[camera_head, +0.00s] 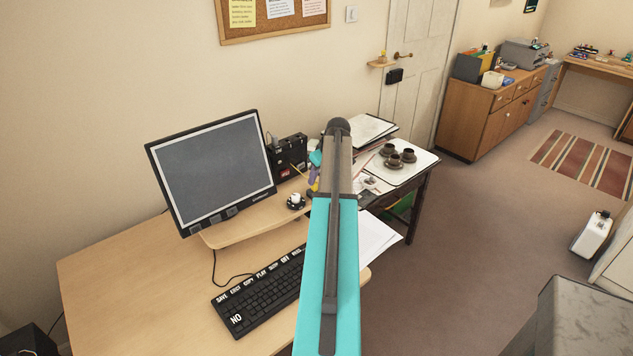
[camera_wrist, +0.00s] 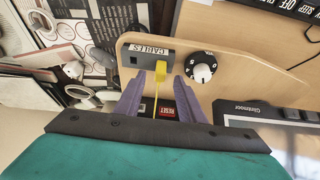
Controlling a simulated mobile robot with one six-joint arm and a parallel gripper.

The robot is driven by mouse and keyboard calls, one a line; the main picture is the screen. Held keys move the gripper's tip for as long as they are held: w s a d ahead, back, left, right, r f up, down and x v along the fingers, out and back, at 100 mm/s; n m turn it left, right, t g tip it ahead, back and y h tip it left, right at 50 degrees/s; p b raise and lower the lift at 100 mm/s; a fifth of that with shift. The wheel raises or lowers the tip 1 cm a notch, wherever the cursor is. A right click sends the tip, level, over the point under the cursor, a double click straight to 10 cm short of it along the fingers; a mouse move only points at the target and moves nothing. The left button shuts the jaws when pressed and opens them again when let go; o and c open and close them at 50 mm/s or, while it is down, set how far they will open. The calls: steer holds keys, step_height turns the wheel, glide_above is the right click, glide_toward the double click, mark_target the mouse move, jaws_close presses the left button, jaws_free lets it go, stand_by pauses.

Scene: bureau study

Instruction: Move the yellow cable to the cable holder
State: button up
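The cable holder (camera_wrist: 148,57) is a small grey block labelled CABLES on the wooden monitor shelf. In the wrist view, the yellow cable (camera_wrist: 160,72) has its thick end at the holder's edge; I cannot tell how firmly it sits there. Its thin cord runs back between my fingers toward a dark box with a red RESET label. My gripper (camera_wrist: 159,80) has two purple fingers spread on either side of the cable, with gaps visible. In the head view, a bit of yellow cord (camera_head: 297,165) shows by the black box (camera_head: 287,155); my arm hides the holder.
A black-and-white dial (camera_wrist: 203,67) stands close beside the holder. The monitor (camera_head: 213,168) and keyboard (camera_head: 258,298) are on the desk to the left. A tray with dark cups (camera_head: 408,155) and papers (camera_head: 375,240) lie right of my arm.

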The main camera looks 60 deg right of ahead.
steer(key=b+v, duration=0.2)
steer(key=v, duration=0.9)
steer(key=shift+w, duration=0.15)
stand_by(0.4)
